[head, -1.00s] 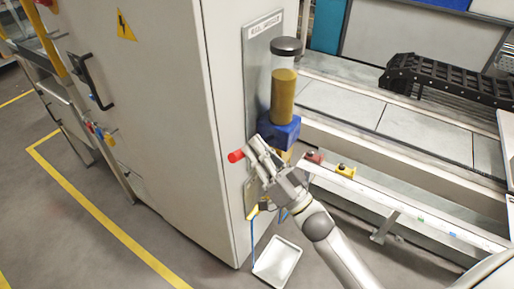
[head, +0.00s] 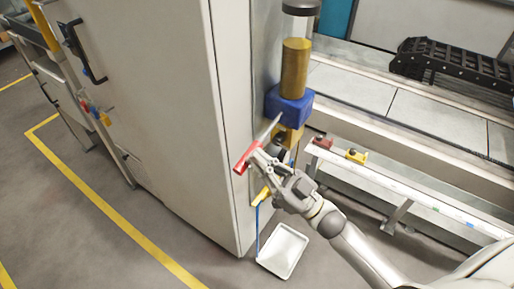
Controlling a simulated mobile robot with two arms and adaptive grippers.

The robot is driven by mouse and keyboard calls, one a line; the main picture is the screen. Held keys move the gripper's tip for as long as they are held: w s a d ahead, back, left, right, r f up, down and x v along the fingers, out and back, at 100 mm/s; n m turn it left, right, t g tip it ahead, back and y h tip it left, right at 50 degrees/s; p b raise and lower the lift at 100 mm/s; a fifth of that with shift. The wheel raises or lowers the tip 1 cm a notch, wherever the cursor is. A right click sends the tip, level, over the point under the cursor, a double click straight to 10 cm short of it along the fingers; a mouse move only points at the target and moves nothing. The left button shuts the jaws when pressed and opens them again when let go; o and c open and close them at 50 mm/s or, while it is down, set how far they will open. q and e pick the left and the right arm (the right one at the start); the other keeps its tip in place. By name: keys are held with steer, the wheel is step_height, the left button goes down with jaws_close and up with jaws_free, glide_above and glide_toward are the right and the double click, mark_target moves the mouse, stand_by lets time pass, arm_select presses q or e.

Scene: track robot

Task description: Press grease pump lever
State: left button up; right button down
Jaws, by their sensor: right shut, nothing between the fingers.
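The grease pump is mounted on the side plate of a tall light cabinet. It has a clear cylinder of amber grease (head: 295,68) with a dark cap, above a blue block (head: 289,106). The lever's metal rod (head: 268,130) slopes down to the left from below the block and ends in a red grip (head: 241,164). My right gripper (head: 257,157) is shut and empty, with its fingertips at the lever near the red grip. I cannot tell whether they touch it. My left gripper is out of view.
The cabinet (head: 150,110) stands directly left of the pump. A white tray (head: 283,251) lies on the floor below, beside a blue hose (head: 257,232). A machine bed with a black cable chain (head: 455,65) and a rail with a yellow part (head: 356,156) are on the right.

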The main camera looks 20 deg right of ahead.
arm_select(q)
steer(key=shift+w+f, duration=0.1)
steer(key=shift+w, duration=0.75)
arm_select(e)
steer(key=shift+w+f+n, duration=0.1)
steer(key=shift+f+n, duration=0.2)
steer(key=shift+f, duration=0.25)
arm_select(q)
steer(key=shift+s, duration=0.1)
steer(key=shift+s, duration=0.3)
